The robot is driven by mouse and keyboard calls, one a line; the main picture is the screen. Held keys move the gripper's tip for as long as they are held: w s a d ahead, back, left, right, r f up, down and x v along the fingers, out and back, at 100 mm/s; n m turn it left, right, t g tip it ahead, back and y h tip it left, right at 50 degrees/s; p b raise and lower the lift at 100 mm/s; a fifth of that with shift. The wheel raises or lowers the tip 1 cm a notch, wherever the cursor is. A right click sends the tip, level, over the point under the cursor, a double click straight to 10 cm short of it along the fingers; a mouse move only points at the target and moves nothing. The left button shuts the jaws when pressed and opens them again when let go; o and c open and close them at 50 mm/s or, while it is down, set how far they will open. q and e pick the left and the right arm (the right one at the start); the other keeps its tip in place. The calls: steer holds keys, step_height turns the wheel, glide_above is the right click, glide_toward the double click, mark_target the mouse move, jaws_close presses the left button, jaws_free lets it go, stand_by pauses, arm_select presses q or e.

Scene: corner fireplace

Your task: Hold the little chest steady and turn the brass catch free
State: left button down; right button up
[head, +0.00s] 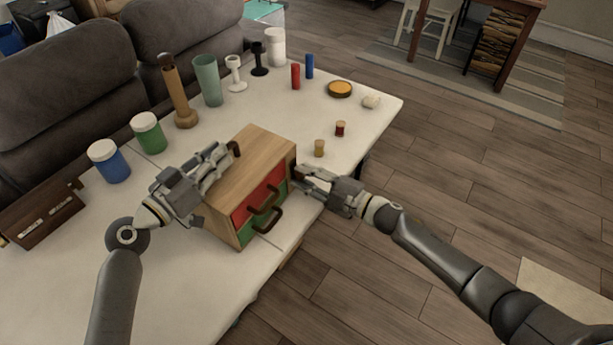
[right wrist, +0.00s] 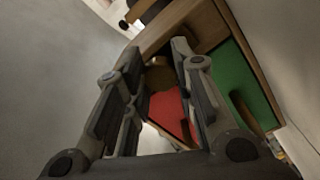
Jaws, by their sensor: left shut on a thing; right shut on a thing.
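The little chest (head: 250,160) is a wooden box on the white table, with red (head: 243,213) and green (head: 247,236) drawer fronts and dark bow handles. My right gripper (head: 299,179) is at the chest's right front corner. In the right wrist view its fingers (right wrist: 157,58) close around a small brownish-brass piece, the brass catch (right wrist: 160,77), in front of the red drawer. The catch is hidden in the head view.
Blue (head: 109,161) and green (head: 148,133) jars stand left of the chest. A wooden pestle-like piece (head: 178,92), a green cup (head: 208,80) and goblets stand behind. A dark brown box (head: 42,212) is far left.

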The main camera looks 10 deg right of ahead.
arm_select(q)
steer(key=shift+f, duration=0.35)
arm_select(e)
steer(key=shift+m, duration=0.5)
steer(key=shift+r, duration=0.1)
steer(key=o, duration=1)
steer(key=shift+o, duration=0.2)
steer(key=shift+s+d, duration=0.3)
steer(key=shift+d, duration=0.1)
steer(key=v, duration=1.1)
